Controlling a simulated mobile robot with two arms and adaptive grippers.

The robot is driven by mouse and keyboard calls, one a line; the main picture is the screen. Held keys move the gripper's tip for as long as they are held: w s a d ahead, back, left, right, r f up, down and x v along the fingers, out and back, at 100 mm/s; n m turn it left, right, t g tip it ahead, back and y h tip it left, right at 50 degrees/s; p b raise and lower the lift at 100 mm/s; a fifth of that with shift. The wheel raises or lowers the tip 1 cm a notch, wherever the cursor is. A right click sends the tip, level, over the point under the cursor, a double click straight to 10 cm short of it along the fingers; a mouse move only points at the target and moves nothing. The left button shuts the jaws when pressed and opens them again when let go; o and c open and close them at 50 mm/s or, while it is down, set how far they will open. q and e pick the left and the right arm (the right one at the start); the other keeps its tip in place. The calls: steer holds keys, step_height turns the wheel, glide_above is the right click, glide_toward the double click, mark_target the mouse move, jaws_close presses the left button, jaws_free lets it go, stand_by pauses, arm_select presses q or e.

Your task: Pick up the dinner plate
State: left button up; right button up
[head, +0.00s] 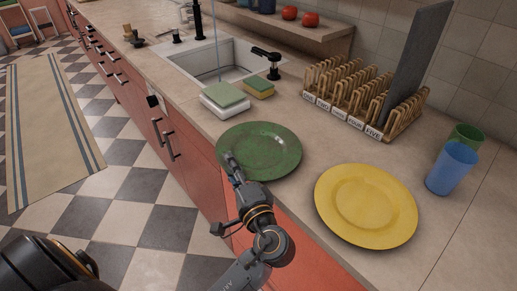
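A green dinner plate (270,145) lies near the front edge of the counter, by the sink. A yellow dinner plate (366,205) lies to its right. My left gripper (231,163) is at the green plate's near left rim, with a finger seen over the rim. Any finger under the plate is hidden, so I cannot tell whether it grips the rim. My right gripper is not in view.
A wooden rack (345,100) with numbered slots holds a dark grey board (418,55). Blue (452,168) and green (467,136) cups stand at right. Sponges (224,95) lie by the sink (205,62). Red drawers (290,225) front the counter.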

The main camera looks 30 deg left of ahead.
arm_select(q)
jaws_close()
steer(key=shift+r, duration=0.2)
stand_by(0.3)
